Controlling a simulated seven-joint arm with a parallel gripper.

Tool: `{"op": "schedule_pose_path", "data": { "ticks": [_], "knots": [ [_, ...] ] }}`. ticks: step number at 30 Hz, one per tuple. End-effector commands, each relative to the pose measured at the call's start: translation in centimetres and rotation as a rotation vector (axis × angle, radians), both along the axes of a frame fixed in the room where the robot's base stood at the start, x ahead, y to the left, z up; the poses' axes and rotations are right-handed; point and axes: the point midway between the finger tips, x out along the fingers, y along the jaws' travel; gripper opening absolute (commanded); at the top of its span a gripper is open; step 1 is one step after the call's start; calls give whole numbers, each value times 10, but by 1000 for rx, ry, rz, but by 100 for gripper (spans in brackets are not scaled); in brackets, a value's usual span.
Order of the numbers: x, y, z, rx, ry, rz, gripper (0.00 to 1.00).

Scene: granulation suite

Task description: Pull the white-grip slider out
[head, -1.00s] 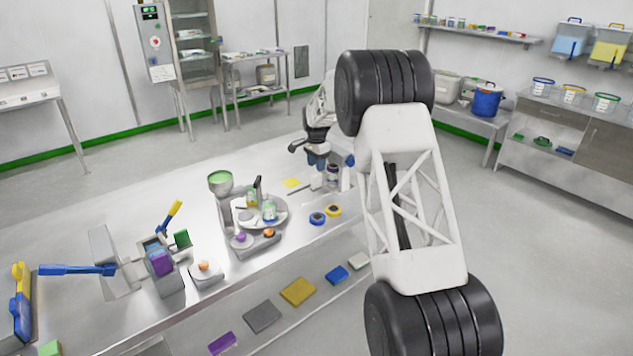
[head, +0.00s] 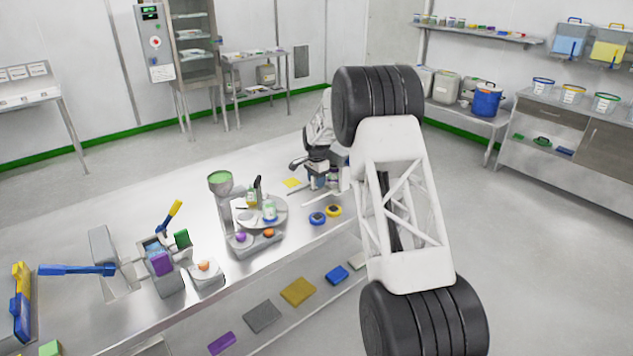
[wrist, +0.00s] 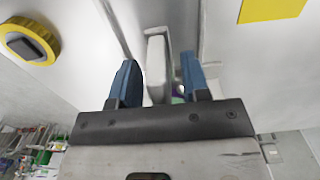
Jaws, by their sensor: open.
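In the wrist view, a white upright grip (wrist: 156,67), which looks like the slider's, stands between the two blue fingers of my gripper (wrist: 157,85). The fingers are open, one on each side, with a visible gap at the right finger; whether the left finger touches the grip I cannot tell. In the head view, my gripper (head: 318,181) is low over the right part of the steel bench, and my arm hides much of that spot. The slider's lower part and track are not clear in either view.
A yellow-rimmed disc (wrist: 30,40) and a yellow sheet (wrist: 271,9) lie near my gripper. The bench's far side is mostly clear.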

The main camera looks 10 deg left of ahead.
Motion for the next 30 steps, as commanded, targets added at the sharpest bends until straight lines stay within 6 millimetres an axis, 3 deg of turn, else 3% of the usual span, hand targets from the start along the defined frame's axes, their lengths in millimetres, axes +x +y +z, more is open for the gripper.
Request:
{"op": "schedule_pose_path", "data": {
  "ticks": [11, 20, 30],
  "knots": [
    [0, 0, -4, 0, 0, 0, 43],
    [0, 0, -4, 0, 0, 0, 0],
    [-2, 2, -4, 0, 0, 1, 0]
  ]
}}
